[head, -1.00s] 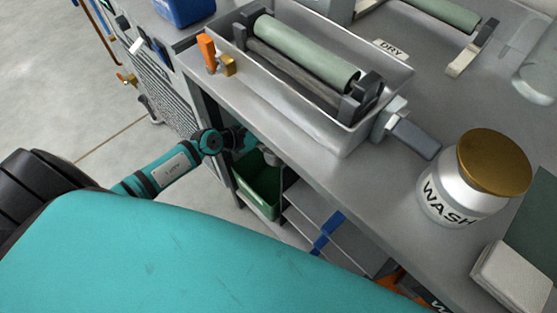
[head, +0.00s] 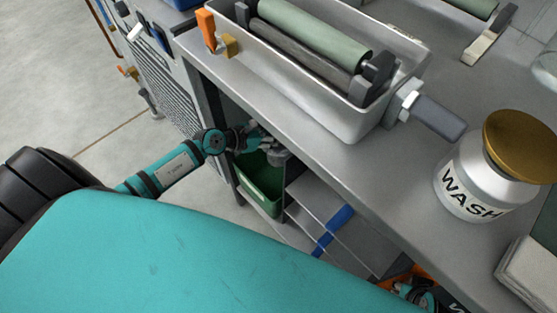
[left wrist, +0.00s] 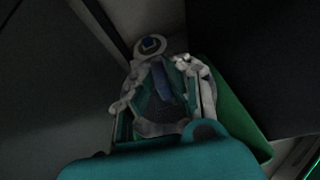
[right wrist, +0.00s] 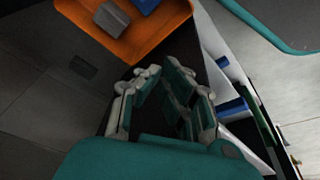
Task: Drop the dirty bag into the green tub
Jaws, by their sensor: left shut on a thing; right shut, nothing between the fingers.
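The green tub (head: 259,184) sits on a low shelf under the bench; its green wall (left wrist: 232,98) shows beside my gripper in the left wrist view. My left gripper (head: 268,142) is just above the tub. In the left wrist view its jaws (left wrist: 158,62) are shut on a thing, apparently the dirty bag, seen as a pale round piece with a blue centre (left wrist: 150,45). The rest of it is dark or hidden by the fingers. My right gripper (right wrist: 165,72) is shut and empty; in the head view it shows only partly at the bottom edge.
An orange bin (right wrist: 150,45) holding a grey block (right wrist: 111,18) is near my right gripper. Slanted shelves with blue parts (head: 338,217) stand right of the tub. On the bench are a roller tray (head: 350,128) and a WASH jar (head: 470,185). The bench edge overhangs the tub.

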